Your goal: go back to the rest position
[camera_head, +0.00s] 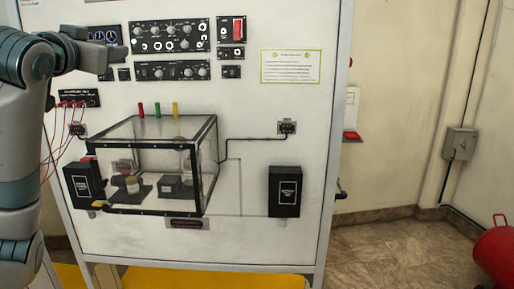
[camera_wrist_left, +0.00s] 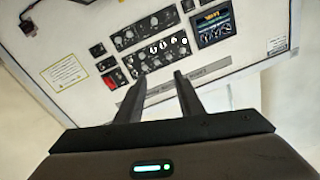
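My left arm rises along the left edge of the head view, bent at the top. My left gripper (camera_head: 112,58) points right, in front of the upper left of the white trainer panel (camera_head: 240,120). In the left wrist view, the two dark fingers of the left gripper (camera_wrist_left: 160,77) are apart, with nothing between them. The panel's control modules (camera_wrist_left: 157,50) show beyond the fingertips. My right gripper is in neither view.
A clear box (camera_head: 155,165) with a black frame juts from the panel. Black knob modules (camera_head: 170,36) and a red switch (camera_head: 238,28) sit above it. Red wires (camera_head: 72,104) plug in at left.

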